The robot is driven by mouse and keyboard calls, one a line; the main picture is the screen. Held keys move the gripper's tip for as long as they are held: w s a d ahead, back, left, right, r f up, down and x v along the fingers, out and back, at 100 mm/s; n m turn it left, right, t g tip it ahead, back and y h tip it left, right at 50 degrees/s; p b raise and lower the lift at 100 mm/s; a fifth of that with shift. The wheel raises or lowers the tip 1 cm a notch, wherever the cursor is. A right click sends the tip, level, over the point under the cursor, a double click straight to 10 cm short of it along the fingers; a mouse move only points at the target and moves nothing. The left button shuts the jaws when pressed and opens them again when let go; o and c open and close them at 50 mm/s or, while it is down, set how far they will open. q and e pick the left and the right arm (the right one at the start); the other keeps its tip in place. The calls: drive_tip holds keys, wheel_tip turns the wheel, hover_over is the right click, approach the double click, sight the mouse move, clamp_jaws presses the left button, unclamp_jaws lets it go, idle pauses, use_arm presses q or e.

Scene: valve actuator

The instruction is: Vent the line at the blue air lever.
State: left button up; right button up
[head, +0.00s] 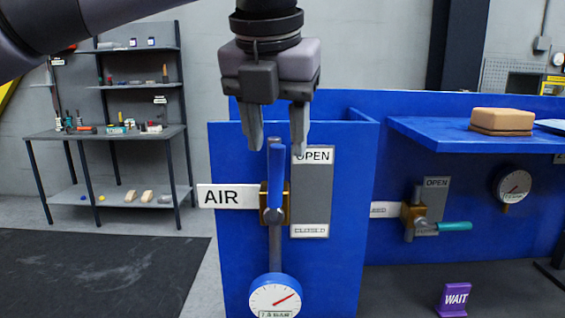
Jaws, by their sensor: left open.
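The blue air lever (275,178) stands upright on a brass valve (285,203) on the front of a blue panel, beside the white AIR sign (226,196). Its top end is level with the OPEN label (314,156); the CLOSED label (309,230) is lower on the same grey plate. A round gauge (274,298) sits below on the pipe, its red needle pointing up and right. My left gripper (275,140) points down over the lever's top with its jaws open. The lever's tip appears between the fingers; contact cannot be told. My right gripper is not in view.
A second valve with a teal lever (453,226) lying sideways is at right, with another gauge (513,186). A blue shelf (430,133) holds a tan block (502,121). A purple WAIT sign (454,299) stands below. Shelving (110,134) is at back left.

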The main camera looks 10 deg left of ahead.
sight(277, 170)
use_arm(q)
drive_tip(key=shift+w+a+r, duration=0.1)
drive_tip(key=shift+w+a, duration=0.1)
drive_tip(key=shift+w, duration=0.25)
drive_tip(key=shift+s, duration=0.15)
drive_tip(key=x, duration=0.7)
drive_tip(key=shift+p, duration=0.4)
drive_tip(key=shift+r, duration=0.1)
clamp_jaws()
